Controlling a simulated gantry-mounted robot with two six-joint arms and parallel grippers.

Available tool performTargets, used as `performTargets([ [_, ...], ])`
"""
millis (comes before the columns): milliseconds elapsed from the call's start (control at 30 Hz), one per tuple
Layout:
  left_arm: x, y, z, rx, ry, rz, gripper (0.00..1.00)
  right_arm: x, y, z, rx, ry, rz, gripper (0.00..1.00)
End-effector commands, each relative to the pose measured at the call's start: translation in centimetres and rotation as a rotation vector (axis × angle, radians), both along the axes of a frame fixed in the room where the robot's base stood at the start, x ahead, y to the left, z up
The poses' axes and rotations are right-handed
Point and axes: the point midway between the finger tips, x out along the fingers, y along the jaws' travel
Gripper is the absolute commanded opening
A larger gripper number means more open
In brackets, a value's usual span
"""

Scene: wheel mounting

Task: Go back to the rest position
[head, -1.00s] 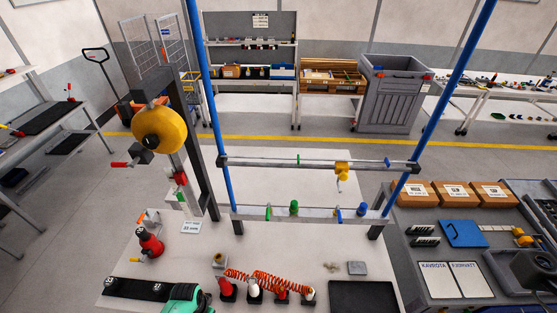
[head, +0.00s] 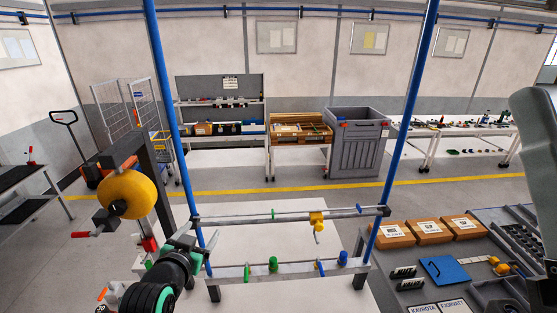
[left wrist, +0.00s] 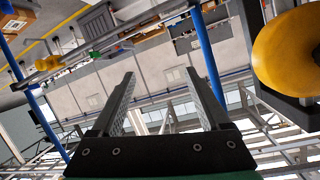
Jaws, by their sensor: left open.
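My left gripper (head: 190,240) rises from the lower left of the head view, its two fingers spread and nothing between them. In the left wrist view (left wrist: 160,85) the fingers stand apart and empty, pointing up in the picture. The yellow wheel (head: 133,194) sits on its dark post (head: 157,160) to the left of and above the gripper, apart from it in the head picture. The wheel also shows at the right edge of the left wrist view (left wrist: 292,50). My right gripper is not in view; a grey part that looks like my right arm shows at the right edge.
A frame with blue uprights (head: 165,100) and a grey crossbar (head: 285,217) stands just right of the left gripper. Cardboard boxes (head: 428,231) and a blue clipboard (head: 447,270) lie on the right bench. Open floor lies behind the frame.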

Motion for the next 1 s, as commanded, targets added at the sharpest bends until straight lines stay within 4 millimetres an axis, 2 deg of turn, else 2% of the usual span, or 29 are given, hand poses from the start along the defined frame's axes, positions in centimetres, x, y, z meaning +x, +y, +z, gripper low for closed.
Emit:
performTargets([
  [33, -0.6, -0.5, 4.6, -0.016, -0.111, -0.004, 0.79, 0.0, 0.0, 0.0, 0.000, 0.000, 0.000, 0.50],
  [133, -3.1, -1.2, 13.2, -0.052, -0.322, -0.012, 0.79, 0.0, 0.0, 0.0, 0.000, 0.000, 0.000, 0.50],
  [200, -5.8, -1.6, 18.9, -0.080, -0.470, -0.021, 0.79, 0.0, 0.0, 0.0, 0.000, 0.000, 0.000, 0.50],
  [267, -8.9, -1.8, 23.3, -0.108, -0.595, -0.030, 0.79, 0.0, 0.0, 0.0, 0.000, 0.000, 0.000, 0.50],
  [300, -11.2, -1.8, 26.0, -0.128, -0.680, -0.037, 0.79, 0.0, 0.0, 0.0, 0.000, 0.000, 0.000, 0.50],
  [367, -14.9, -1.9, 29.6, -0.157, -0.801, -0.049, 0.79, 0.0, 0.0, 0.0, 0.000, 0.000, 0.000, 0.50],
  [400, -17.3, -1.8, 31.6, -0.176, -0.875, -0.056, 0.79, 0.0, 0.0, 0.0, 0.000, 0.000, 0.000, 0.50],
  [433, -19.1, -1.7, 32.9, -0.189, -0.927, -0.063, 0.79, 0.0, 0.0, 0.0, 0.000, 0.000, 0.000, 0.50],
  [500, -22.8, -1.6, 35.1, -0.220, -1.028, -0.076, 0.79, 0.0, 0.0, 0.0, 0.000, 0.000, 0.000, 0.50],
  [600, -26.4, -1.4, 36.8, -0.257, -1.120, -0.095, 0.79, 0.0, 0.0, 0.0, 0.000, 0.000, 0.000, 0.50],
  [633, -27.0, -1.4, 37.0, -0.269, -1.136, -0.100, 0.79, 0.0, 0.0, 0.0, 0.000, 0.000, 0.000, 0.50],
  [733, -27.3, -1.4, 37.2, -0.317, -1.142, -0.114, 0.79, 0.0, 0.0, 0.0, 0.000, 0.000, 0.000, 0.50],
  [800, -27.2, -1.4, 37.2, -0.323, -1.140, -0.115, 0.90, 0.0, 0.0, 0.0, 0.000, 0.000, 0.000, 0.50],
  [833, -27.2, -1.4, 37.2, -0.323, -1.140, -0.115, 0.92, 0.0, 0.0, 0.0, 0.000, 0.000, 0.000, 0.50],
  [1000, -27.2, -1.4, 37.1, -0.322, -1.138, -0.113, 0.92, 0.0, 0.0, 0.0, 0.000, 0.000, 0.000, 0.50],
])
